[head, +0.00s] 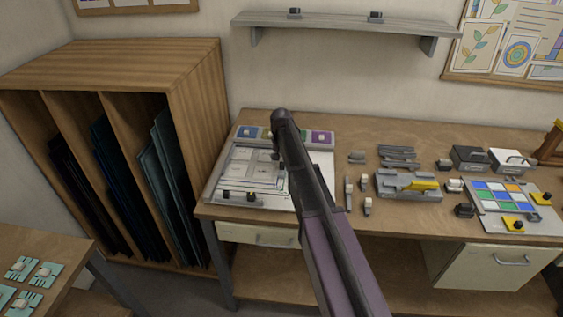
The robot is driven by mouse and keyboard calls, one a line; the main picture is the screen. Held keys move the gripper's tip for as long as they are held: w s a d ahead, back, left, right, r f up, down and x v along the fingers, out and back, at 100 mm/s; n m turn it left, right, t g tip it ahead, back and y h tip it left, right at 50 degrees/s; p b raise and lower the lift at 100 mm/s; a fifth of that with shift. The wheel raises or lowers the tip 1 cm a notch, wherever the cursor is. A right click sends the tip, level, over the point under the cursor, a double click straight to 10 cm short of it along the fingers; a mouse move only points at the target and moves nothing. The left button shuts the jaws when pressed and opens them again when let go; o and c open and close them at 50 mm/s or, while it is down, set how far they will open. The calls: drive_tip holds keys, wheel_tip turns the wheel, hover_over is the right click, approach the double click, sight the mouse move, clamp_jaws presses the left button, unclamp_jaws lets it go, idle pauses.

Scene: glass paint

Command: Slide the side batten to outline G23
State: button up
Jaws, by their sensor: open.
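A pale layout board (213,192) lies on the left end of the workbench. Printed outlines and pale strips show on it, but labels are too small to read, so I cannot pick out outline G23. A strip with small dark knobs (250,196) lies near the board's front; I cannot tell whether it is the side batten. My arm rises from the lower right across the board, its rounded joint above the board's back edge. It covers part of the board's middle and right. My gripper cannot be made out; it seems hidden behind the arm.
Right of the board on the workbench (420,221) are small grey blocks, a grey fixture with a yellow piece (424,185) and a tray of coloured tiles (480,212). A wooden rack (193,95) stands close on the left. A wall shelf (345,24) hangs above.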

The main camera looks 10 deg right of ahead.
drive_tip(key=shift+r+p, duration=6.1)
drive_tip(key=shift+r, duration=0.25)
drive_tip(key=s+f+n+b, duration=0.1)
drive_tip(key=s+f+b, duration=0.4)
drive_tip(key=s, duration=0.5)
drive_tip(key=s+f+n+b, duration=0.1)
drive_tip(key=s+f+b, duration=0.4)
drive_tip(key=s, duration=0.5)
drive_tip(key=s+f+n+b, duration=0.1)
drive_tip(key=s+f+b, duration=0.4)
drive_tip(key=s, duration=0.5)
drive_tip(key=shift+d+f, duration=0.15)
drive_tip(key=shift+d, duration=0.25)
drive_tip(key=shift+s, duration=0.1)
drive_tip(key=shift+d, duration=0.1)
drive_tip(key=shift+c, duration=0.6)
